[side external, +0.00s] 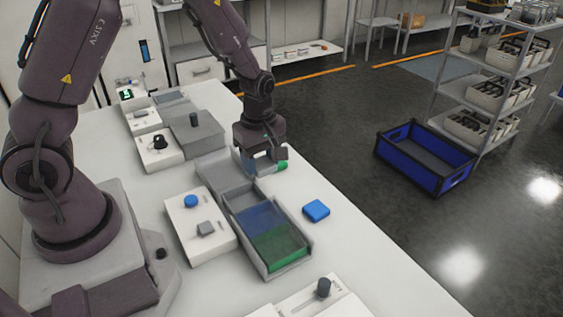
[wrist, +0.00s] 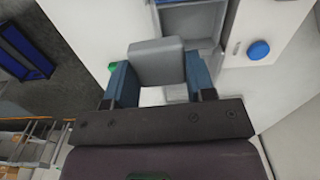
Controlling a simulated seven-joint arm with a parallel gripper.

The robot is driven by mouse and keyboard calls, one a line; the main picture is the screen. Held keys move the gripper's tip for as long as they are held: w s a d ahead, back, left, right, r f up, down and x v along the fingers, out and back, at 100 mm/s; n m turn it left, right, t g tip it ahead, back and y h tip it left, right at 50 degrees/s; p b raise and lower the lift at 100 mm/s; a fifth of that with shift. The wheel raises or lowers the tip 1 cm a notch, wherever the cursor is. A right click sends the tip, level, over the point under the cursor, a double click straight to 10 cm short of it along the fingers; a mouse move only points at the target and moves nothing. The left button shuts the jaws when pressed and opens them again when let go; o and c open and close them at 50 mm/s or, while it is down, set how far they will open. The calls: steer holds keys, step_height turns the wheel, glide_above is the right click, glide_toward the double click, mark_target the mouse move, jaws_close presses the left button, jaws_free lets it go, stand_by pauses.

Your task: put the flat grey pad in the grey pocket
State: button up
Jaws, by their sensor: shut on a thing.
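My gripper (wrist: 158,75) is shut on the flat grey pad (wrist: 155,62), which sits between its two blue-grey fingers in the wrist view. In the side view my gripper (side external: 264,163) is low over the table, just beyond the far end of the tray; the pad is mostly hidden there. The tray (side external: 303,243) has a grey pocket (side external: 239,199) at its far end, then a blue pocket (side external: 262,218) and a green pocket (side external: 279,247). In the wrist view the grey pocket (wrist: 190,18) is ahead of the pad, slightly right.
A blue pad (side external: 316,210) lies right of the tray. A green object (side external: 282,165) shows beside my gripper, partly hidden. A white panel with a blue knob (side external: 190,201) stands left of the tray. Grey boxes (side external: 192,135) stand behind. A blue crate (side external: 425,158) is on the floor.

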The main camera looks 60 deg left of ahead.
steer(key=s+r, duration=0.2)
steer(key=s, duration=0.2)
steer(key=shift+m, duration=0.3)
steer(key=shift+a+f, duration=0.2)
steer(key=shift+f, duration=1.25)
steer(key=shift+a+f, duration=0.2)
steer(key=shift+f, duration=1.2)
steer(key=shift+a+f, duration=0.2)
steer(key=shift+f, duration=1.25)
steer(key=o, duration=1)
step_height(320, 180, up, 13)
